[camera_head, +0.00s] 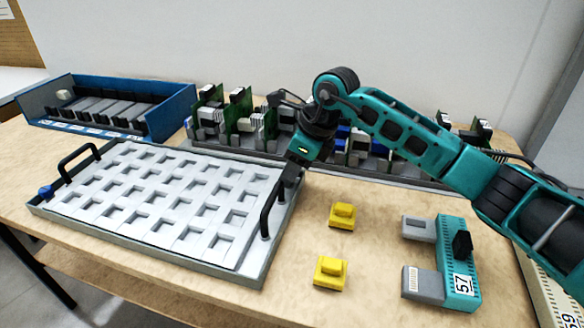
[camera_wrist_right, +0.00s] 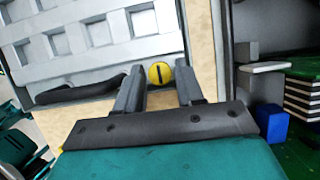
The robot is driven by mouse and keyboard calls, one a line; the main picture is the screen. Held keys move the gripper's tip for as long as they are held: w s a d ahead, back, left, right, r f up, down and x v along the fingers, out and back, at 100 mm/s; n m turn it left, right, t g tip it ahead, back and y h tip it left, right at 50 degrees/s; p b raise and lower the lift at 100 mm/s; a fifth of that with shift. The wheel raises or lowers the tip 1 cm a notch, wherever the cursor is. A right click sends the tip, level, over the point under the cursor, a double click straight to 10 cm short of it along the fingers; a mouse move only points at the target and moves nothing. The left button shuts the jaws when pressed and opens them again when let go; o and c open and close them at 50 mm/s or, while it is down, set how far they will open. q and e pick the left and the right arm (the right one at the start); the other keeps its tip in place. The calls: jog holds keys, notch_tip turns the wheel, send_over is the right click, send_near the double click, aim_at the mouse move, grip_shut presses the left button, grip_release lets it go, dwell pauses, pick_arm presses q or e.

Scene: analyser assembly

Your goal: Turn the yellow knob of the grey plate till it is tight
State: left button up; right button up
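The grey plate (camera_head: 150,262) is a wide tray of light square pockets with a black handle at each end, lying flat on the table. The yellow knob (camera_wrist_right: 160,73), round with a dark slot, shows in the right wrist view beside the plate's pocketed panel (camera_wrist_right: 75,35). In the head view my right gripper hides it. My right gripper (camera_head: 291,180) points down at the plate's right rear corner. In the right wrist view its fingers (camera_wrist_right: 159,82) stand on both sides of the knob; whether they press on it I cannot tell. My left gripper is out of view.
A blue-walled box (camera_head: 170,112) stands at the back left. A rack of green circuit boards (camera_head: 240,115) stands behind the plate. Two yellow blocks (camera_head: 342,216) (camera_head: 329,272) and a teal module (camera_head: 457,262) lie right of the plate. A blue knob (camera_head: 45,191) is at its left end.

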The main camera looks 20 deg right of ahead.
jog(key=p+v, duration=0.2)
jog(key=v, duration=1.1)
